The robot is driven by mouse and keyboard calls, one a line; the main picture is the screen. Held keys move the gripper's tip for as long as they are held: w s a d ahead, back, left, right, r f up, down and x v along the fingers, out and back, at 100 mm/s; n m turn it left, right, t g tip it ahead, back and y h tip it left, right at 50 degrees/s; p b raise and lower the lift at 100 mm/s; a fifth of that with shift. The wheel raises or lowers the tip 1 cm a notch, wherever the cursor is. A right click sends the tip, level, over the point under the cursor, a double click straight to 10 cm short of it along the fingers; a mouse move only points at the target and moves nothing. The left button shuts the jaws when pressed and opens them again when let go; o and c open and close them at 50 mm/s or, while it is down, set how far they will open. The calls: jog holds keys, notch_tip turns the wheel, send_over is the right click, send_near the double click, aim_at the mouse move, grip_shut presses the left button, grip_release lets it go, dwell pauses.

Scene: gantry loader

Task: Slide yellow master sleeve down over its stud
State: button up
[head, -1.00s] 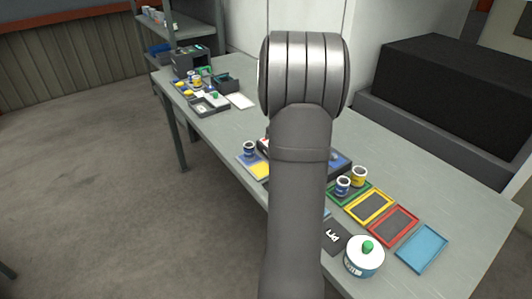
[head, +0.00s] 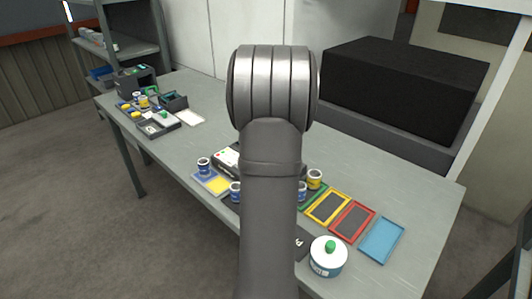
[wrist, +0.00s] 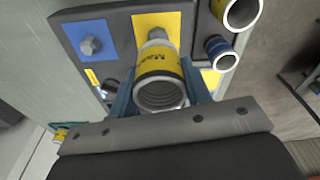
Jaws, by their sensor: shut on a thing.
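In the wrist view, my gripper (wrist: 160,98) is shut on the yellow master sleeve (wrist: 158,66), a yellow band marked "Mas" with a ribbed grey open end towards the camera. Beyond its far end a grey metal stud (wrist: 157,35) shows on a yellow patch (wrist: 143,22) of a dark board (wrist: 117,34). The sleeve lines up closely with that stud, but I cannot tell whether it is around its tip or short of it. Another stud (wrist: 90,46) stands bare on a blue patch (wrist: 77,29). In the head view my arm hides the gripper and the held sleeve.
A blue sleeve (wrist: 219,54) and another yellow one (wrist: 239,12) stand close right of the gripper in the wrist view. In the head view, coloured trays (head: 351,222) and a white tub with a green knob (head: 327,258) lie at right. The bench's (head: 412,185) right part is clear.

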jog(key=shift+f, duration=2.55)
jog(key=shift+f, duration=0.2)
jog(key=o, duration=1.6)
jog(key=shift+c, duration=0.2)
jog(key=shift+r, duration=0.1)
notch_tip(320, 180, up, 9)
jog(key=shift+f, duration=0.2)
